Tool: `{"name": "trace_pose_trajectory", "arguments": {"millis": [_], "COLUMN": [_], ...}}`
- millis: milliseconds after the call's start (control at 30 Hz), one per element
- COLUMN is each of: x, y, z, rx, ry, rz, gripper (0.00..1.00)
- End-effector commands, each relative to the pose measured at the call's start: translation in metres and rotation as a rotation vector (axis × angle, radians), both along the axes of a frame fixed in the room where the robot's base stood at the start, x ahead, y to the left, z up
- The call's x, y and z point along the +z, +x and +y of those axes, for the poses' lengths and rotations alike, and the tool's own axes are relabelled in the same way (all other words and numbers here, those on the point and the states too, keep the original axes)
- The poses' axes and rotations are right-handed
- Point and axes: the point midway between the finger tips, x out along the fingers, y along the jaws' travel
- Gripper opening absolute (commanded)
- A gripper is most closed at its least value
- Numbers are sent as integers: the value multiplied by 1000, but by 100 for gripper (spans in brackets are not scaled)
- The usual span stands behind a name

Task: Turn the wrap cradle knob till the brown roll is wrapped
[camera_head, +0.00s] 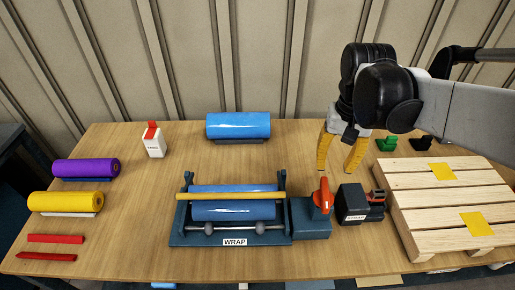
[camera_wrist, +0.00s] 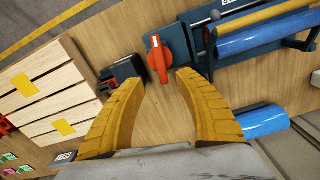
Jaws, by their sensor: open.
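The wrap cradle (camera_head: 182,238), a dark blue frame labelled WRAP, stands at the front middle of the table. The roll in it (camera_head: 235,210) looks blue, with a tan bar (camera_head: 230,196) across it; no brown roll surface shows. The orange-red knob (camera_head: 322,197) sits on a blue box at the cradle's right end. It also shows in the wrist view (camera_wrist: 157,60), just beyond the gap between my fingertips. My gripper (camera_head: 339,167) is open and empty, with yellow fingers pointing down, behind and right of the knob. I see no contact with the knob.
A dark device (camera_head: 352,205) stands close right of the knob. A wooden pallet (camera_head: 410,195) with yellow squares fills the right side. Another blue roll (camera_head: 238,125) lies behind the cradle.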

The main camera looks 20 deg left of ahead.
Motion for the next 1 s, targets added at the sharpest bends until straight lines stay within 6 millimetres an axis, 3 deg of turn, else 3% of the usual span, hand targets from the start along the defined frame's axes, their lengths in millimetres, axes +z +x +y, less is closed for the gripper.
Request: {"name": "trace_pose_trajectory", "arguments": {"millis": [200, 367, 800, 1000], "x": [0, -12, -93, -116], "y": [1, 0, 0, 0], "z": [0, 0, 0, 0], "rx": [11, 21, 22, 22], "ry": [0, 0, 0, 0], "rz": [0, 0, 0, 0], "gripper": [40, 40, 40, 40]}}
